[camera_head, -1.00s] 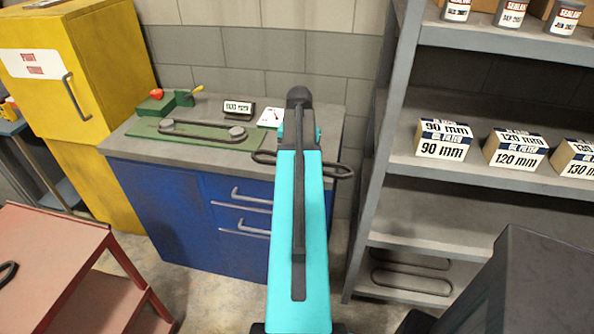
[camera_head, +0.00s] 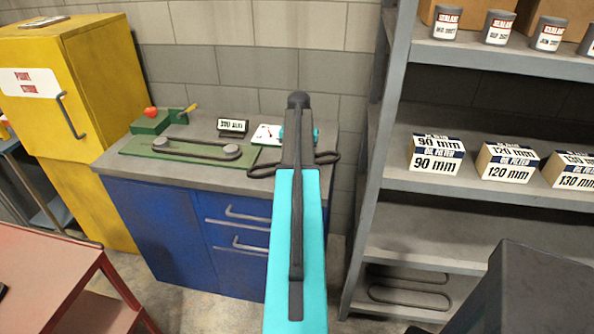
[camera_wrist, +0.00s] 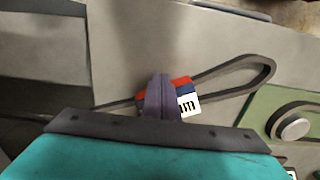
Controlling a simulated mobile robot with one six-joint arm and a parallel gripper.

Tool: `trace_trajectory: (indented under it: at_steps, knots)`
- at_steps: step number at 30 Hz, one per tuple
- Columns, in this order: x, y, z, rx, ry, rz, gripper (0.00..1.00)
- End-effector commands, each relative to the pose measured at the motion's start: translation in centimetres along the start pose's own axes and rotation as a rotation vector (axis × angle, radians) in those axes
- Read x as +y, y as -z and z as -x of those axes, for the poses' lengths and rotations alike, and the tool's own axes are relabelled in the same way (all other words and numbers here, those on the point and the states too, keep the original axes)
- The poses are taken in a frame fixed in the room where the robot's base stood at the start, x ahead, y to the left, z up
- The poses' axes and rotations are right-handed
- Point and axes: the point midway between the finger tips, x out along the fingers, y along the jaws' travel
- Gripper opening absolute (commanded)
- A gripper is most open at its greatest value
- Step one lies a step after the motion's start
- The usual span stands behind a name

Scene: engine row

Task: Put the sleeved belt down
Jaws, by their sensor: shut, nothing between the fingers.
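The dark sleeved belt (camera_wrist: 271,72) runs diagonally across the wrist view. Its red, blue and white sleeve (camera_wrist: 188,105) shows partly behind my fingers, with only the end of its print readable. My gripper (camera_wrist: 160,82) is shut, its fingertips over the sleeve with nothing between them. In the head view the ends of the belt (camera_head: 335,157) stick out either side of my arm, at the right front of the grey bench top (camera_head: 200,178). My arm hides the fingers and the belt's middle there. I cannot tell whether the belt lies fully flat.
A green board with a belt on two pulleys (camera_head: 231,152) is left of my gripper. A grey shelf rack (camera_head: 480,190) with boxed filters rises close on the right. A red cart (camera_head: 45,275) is front left.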

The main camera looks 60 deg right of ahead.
Motion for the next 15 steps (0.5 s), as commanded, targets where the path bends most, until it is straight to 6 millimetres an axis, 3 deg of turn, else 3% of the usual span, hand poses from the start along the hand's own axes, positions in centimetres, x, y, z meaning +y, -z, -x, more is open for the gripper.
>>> trace_trajectory:
  at_steps: [15]
  knots:
    - [0.0,5.3,0.0,0.000,0.000,-0.001,0.00]
